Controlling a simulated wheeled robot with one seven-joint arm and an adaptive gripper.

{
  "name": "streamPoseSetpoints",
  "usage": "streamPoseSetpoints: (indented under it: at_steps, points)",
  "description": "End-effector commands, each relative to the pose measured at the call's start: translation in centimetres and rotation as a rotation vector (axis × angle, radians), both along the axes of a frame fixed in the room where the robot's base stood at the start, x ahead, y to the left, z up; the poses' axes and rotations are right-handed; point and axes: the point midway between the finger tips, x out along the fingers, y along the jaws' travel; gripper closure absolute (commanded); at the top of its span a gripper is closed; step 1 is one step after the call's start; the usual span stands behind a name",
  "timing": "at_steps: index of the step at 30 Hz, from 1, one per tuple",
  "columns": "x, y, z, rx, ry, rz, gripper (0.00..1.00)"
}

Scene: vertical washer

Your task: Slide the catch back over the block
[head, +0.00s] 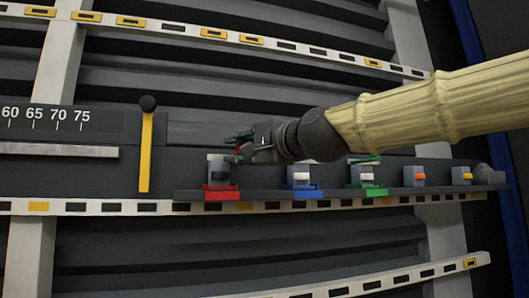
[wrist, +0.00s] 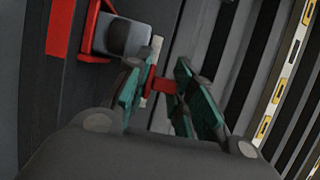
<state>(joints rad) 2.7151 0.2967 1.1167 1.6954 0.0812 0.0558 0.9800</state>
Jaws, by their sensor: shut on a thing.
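The red catch shows in the head view as a red base (head: 221,193) below a grey block (head: 219,169) at the left end of a row of blocks. In the wrist view a red bracket (wrist: 89,29) borders the grey block (wrist: 124,37). A small red tab (wrist: 160,85), apparently the catch's handle, sits between my teal fingers, with a pale piece beside it. My gripper (head: 239,146) is shut on this tab, just above and right of the block; the wrist view shows both fingers (wrist: 161,92). My fingers partly hide the tab, and I cannot tell how far the catch covers the block.
A blue-based block (head: 302,192) and a green-based block (head: 368,192) stand to the right on the same dark ledge, then blocks with orange and yellow parts. A yellow pointer with a black knob (head: 146,150) stands left, beside a numbered scale (head: 50,118). Slotted rails run above and below.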

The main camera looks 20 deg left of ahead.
Motion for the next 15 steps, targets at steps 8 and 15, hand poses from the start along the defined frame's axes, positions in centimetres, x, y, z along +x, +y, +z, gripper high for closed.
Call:
streamPoseSetpoints:
  at_steps: [8, 15]
  points:
    - [-0.17, 0.03, 1.18, 0.015, -0.010, -0.001, 1.00]
    - [-0.10, -0.04, 0.87, 0.010, -0.008, -0.002, 0.59]
